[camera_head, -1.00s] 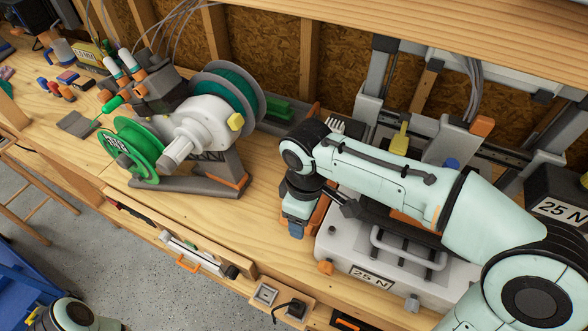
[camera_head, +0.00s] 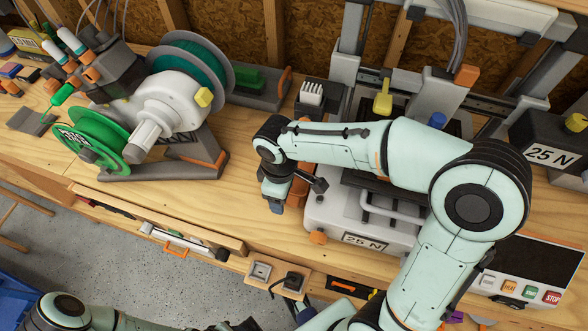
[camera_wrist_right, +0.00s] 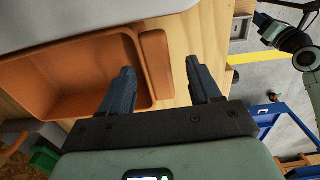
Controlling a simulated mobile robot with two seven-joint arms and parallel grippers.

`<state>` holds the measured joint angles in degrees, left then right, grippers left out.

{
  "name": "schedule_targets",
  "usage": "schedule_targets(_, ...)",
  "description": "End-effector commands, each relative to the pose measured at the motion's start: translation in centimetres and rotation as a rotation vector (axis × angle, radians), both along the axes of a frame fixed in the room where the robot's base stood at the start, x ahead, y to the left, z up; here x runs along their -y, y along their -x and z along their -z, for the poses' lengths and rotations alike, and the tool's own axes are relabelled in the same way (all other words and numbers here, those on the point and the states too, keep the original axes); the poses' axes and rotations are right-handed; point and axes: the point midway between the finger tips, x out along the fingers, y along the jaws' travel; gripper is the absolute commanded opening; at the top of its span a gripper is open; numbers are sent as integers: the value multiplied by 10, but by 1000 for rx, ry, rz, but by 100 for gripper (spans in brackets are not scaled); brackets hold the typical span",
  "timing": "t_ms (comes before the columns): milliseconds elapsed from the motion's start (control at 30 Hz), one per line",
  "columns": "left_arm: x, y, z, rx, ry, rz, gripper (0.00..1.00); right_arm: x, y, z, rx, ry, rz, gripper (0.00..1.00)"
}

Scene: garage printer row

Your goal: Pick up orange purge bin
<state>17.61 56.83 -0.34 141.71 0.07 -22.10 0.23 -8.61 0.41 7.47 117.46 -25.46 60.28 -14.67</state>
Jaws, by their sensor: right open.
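The orange purge bin (camera_wrist_right: 60,82) lies at the left of the right wrist view, its hollow inside showing. An orange handle-like strip (camera_wrist_right: 155,65) stands along its near side. My right gripper (camera_wrist_right: 160,85) is open, its two dark fingers on either side of that strip, with one finger overlapping the bin's wall. I cannot tell whether they touch. In the head view, a little of the bin (camera_head: 302,187) shows behind my right wrist, at the left side of the printer (camera_head: 327,217). My left arm shows at the bottom left, but its gripper is not clearly visible.
A filament winder with a green spool (camera_head: 90,140) stands left of my right gripper. A black 25 N block (camera_head: 545,150) is at the right. Bare wood lies between winder and printer.

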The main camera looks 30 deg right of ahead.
Motion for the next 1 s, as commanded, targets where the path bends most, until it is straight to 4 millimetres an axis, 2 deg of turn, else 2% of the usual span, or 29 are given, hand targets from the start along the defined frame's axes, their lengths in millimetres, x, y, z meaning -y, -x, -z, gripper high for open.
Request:
schedule_targets(100,0,1,3,-1,0,0,42,2,0,21,-5,0,-1,63)
schedule_targets(200,0,1,5,-1,0,0,42,2,0,31,-3,1,0,63)
schedule_targets(500,0,1,5,-1,-1,0,42,2,-1,35,-1,0,0,63)
schedule_targets(700,0,1,5,-1,-1,0,42,2,-1,35,-1,-1,0,0)
schedule_targets(1000,0,1,4,-1,0,0,42,2,-1,33,1,-1,0,0)
